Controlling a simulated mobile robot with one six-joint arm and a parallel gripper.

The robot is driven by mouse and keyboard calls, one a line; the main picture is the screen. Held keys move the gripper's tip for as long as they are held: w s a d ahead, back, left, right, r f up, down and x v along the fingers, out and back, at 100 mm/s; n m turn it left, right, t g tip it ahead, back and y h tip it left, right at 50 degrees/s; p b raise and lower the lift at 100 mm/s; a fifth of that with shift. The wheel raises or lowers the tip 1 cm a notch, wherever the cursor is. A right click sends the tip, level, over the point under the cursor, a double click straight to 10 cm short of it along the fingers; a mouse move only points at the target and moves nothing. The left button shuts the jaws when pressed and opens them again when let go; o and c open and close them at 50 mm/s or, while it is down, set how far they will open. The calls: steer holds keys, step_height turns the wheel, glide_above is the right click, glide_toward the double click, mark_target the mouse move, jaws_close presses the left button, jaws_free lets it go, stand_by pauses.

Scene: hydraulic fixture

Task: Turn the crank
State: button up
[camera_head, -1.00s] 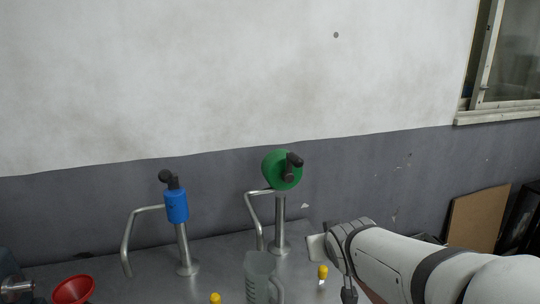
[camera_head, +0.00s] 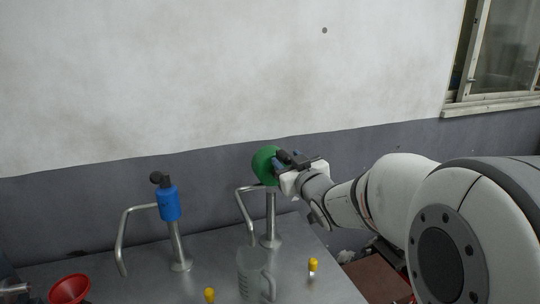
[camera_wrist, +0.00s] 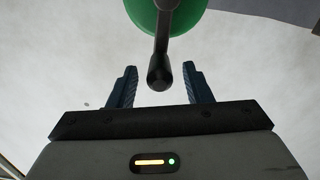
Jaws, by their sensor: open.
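The crank is a black handle (camera_wrist: 160,70) on a green round body (camera_head: 263,165) that tops a metal post with a bent spout. In the wrist view the handle's knob end lies between my two blue fingers, with a gap on each side. My gripper (camera_wrist: 160,86) is open around the handle and does not visibly touch it. In the head view my gripper (camera_head: 282,160) is at the right side of the green body and hides part of the handle.
A second post with a blue body (camera_head: 169,203) and black handle stands to the left. A clear jug (camera_head: 251,272) stands below the green unit's spout. Yellow-topped pieces (camera_head: 313,265) and a red funnel (camera_head: 70,289) are on the metal table (camera_head: 205,271). The wall is behind.

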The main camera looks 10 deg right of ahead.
steer(key=shift+x, duration=1.2)
steer(key=shift+c, duration=0.5)
jaws_close()
